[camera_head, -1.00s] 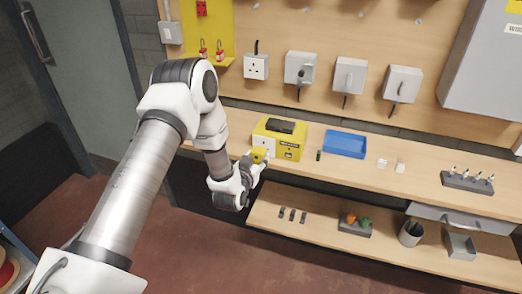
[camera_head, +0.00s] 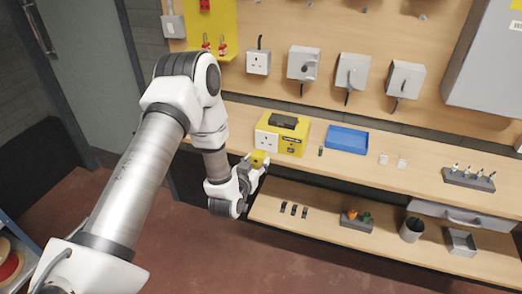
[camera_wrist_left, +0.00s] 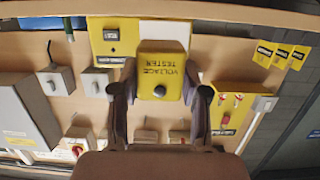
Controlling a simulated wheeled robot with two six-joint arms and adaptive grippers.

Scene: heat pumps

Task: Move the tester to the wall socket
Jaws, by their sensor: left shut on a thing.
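The voltage tester (camera_head: 259,158) is a small yellow block held at the front edge of the bench in the head view. In the left wrist view the tester (camera_wrist_left: 160,72) fills the space between the fingers, its lettering upside down. My left gripper (camera_head: 251,166) is shut on it, with one dark finger on each side. The wall socket (camera_head: 258,62) is a white plate on the wooden backboard, above and behind the tester and apart from it. My right gripper is not in view.
A yellow box (camera_head: 283,135) with a white socket face stands on the bench just behind the tester. A blue tray (camera_head: 347,141) lies to its right. Grey switch boxes (camera_head: 303,63) line the backboard. A lower shelf (camera_head: 330,238) holds small parts.

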